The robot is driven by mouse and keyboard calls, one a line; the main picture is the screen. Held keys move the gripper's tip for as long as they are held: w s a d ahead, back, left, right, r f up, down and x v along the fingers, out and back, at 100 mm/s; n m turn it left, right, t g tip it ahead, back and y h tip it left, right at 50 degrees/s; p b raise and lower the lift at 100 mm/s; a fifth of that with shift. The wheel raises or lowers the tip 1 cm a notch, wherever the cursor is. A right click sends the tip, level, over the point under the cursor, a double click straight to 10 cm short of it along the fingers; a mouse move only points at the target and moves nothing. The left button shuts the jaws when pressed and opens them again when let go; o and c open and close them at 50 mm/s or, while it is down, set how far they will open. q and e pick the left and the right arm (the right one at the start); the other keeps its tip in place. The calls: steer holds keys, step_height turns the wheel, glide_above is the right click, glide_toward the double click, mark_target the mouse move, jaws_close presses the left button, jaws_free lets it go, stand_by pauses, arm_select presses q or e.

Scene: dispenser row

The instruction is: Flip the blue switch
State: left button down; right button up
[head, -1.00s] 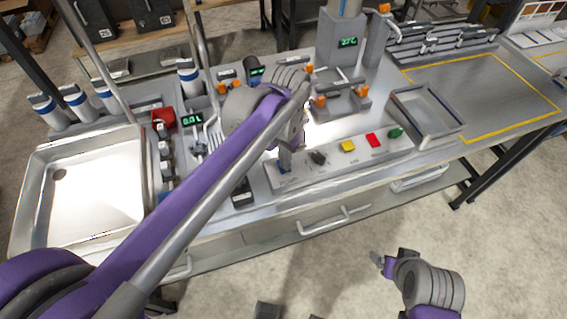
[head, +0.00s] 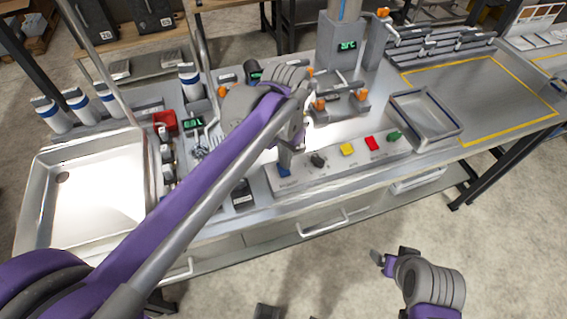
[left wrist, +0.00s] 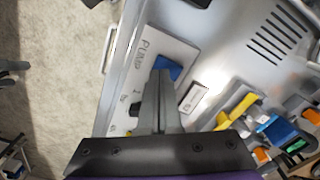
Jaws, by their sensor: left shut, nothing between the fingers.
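The blue switch (head: 284,170) is at the left end of the sloped control panel on the bench's front edge. In the left wrist view the blue switch (left wrist: 168,68) shows just beyond my fingertips, next to the label "PUMP", partly covered by them. My left gripper (head: 286,152) is shut and empty, pointing down right over the switch. In the left wrist view my left gripper (left wrist: 162,76) overlaps the switch's near edge; whether it touches I cannot tell. My right gripper (head: 382,262) hangs over the floor in front of the bench, away from the panel; its jaw opening is unclear.
A grey tray (head: 426,137) stands further right, a steel sink (head: 35,200) at left.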

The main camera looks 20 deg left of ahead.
mark_target(285, 172)
arm_select(q)
step_height(285, 172, up, 4)
steer(key=shift+r+p, duration=0.25)
steer(key=shift+p, duration=0.9)
arm_select(e)
steer(key=r, duration=0.1)
steer(key=w+r, duration=0.1)
steer(key=r, duration=0.1)
steer(key=shift+w+r, duration=0.2)
steer(key=shift+r, duration=0.05)
